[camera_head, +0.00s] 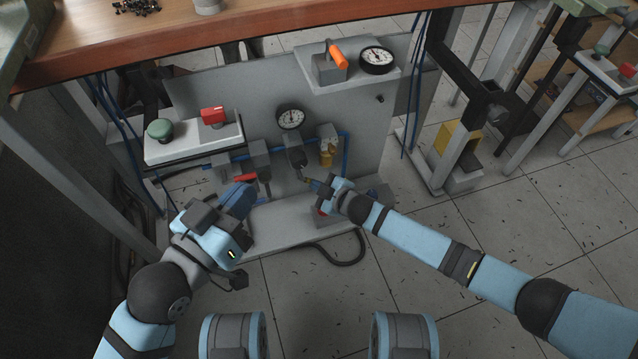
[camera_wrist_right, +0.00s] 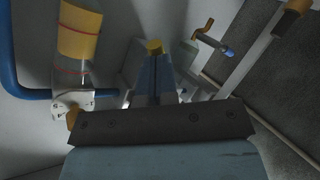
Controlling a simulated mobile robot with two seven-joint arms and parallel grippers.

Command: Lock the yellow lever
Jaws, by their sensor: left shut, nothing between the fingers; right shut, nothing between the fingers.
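The yellow lever seems to be the small yellow piece (camera_head: 308,180) on the lower pneumatic panel, just left of my right gripper's tips; its full shape is hidden. In the right wrist view a yellow tip (camera_wrist_right: 154,47) shows right at the ends of the fingers; I cannot tell if they touch. My right gripper (camera_head: 319,184) is shut and empty, reaching in from the right; its fingers also show in the wrist view (camera_wrist_right: 155,75). My left gripper (camera_head: 246,191) is shut and empty, just below a red lever (camera_head: 245,179) on the panel's left side.
A yellow-bodied unit (camera_head: 327,155) on blue piping stands above my right gripper. A gauge (camera_head: 290,117) is on the panel. A white box (camera_head: 190,145) with green and red buttons is at left. An orange lever (camera_head: 338,60) sits on the upper shelf. A wooden tabletop (camera_head: 150,45) overhangs.

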